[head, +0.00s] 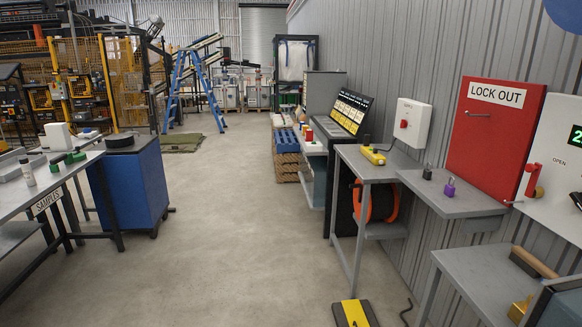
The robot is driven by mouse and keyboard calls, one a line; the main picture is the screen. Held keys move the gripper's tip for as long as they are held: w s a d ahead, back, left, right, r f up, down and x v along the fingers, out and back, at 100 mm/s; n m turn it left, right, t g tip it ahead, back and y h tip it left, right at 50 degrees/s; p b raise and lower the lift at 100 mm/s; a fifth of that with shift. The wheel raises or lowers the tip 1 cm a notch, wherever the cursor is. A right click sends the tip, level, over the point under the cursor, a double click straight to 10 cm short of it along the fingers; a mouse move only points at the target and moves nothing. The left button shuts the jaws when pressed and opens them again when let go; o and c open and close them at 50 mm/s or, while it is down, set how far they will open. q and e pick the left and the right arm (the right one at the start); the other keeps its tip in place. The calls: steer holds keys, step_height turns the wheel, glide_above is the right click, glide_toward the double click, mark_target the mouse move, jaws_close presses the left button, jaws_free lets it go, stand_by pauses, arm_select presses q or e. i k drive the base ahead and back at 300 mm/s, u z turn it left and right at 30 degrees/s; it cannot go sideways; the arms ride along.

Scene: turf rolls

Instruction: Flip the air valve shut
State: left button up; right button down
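The air valve's red lever (534,181) is on a white wall panel (550,125) at the right edge of the head view. The panel's right part is outside the frame. A dark part at the right edge beside the lever is too cut off to identify. Neither of my grippers is in view.
A red LOCK OUT board (495,130) hangs left of the panel, above a grey shelf (460,207) with a purple padlock (449,188). A grey bench (475,262) stands below. A yellow-black block (355,313) lies on the floor. The aisle (240,220) is clear.

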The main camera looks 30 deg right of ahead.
mark_target(536, 170)
steer(key=z, duration=0.15)
steer(key=i, duration=1.3)
steer(key=z, duration=1.15)
steer(key=i, duration=0.9)
steer(key=z, duration=1.2)
steer(key=i, duration=0.4)
steer(key=z, duration=0.25)
